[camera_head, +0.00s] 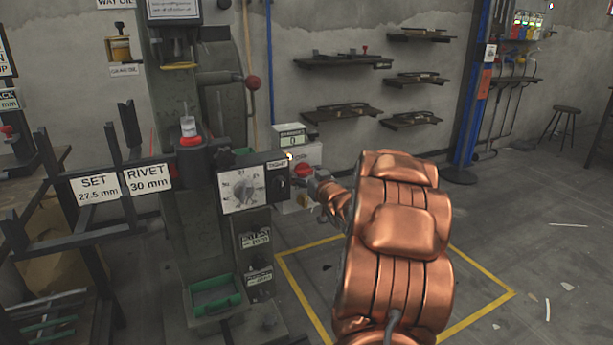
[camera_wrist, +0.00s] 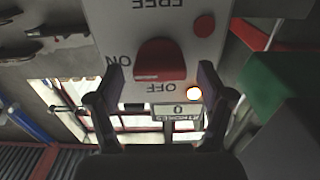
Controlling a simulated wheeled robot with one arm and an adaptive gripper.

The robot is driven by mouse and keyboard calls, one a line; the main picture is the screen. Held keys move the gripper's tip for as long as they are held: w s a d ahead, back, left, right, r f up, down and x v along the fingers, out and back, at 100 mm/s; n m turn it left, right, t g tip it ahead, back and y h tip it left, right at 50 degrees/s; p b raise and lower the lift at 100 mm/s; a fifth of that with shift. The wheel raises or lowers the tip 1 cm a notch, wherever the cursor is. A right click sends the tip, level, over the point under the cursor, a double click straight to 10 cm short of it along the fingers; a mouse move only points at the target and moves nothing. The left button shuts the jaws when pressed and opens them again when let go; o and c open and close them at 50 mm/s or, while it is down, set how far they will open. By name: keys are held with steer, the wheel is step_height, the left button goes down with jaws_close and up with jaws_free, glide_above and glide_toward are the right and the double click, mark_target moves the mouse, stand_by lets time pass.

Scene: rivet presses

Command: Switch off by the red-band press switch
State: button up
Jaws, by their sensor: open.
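The press (camera_head: 190,90) has a red band at a clear cup on its front. A pale switch box (camera_head: 307,155) with a red knob (camera_head: 303,170) is at its right side. In the wrist view the switch panel (camera_wrist: 125,30) appears upside down, with FREE, ON and OFF printed around the red knob (camera_wrist: 160,62). A lamp (camera_wrist: 194,93) beside OFF glows. My gripper (camera_wrist: 161,70) is open, one finger on either side of the knob; contact cannot be told. In the head view my gripper (camera_head: 322,186) is at the box, partly hidden by my copper arm.
A dial panel (camera_head: 243,188) with a black knob is left of my gripper. A green tray (camera_head: 213,295) is low on the press.

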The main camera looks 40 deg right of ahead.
steer(key=c, duration=1.2)
steer(key=shift+o, duration=0.2)
steer(key=n+b, duration=0.1)
steer(key=n, duration=0.3)
steer(key=shift+f+n, duration=0.15)
steer(key=shift+n, duration=0.25)
steer(key=n+b, duration=0.1)
steer(key=n, duration=0.3)
steer(key=shift+w+a+n+b, duration=0.1)
steer(key=shift+n+b, duration=0.2)
steer(key=n+b, duration=0.1)
steer(key=n, duration=0.3)
steer(key=shift+n, duration=0.3)
steer(key=shift+a+f+n+b, duration=0.1)
steer(key=shift+n+b, duration=0.7)
steer(key=shift+n, duration=1.1)
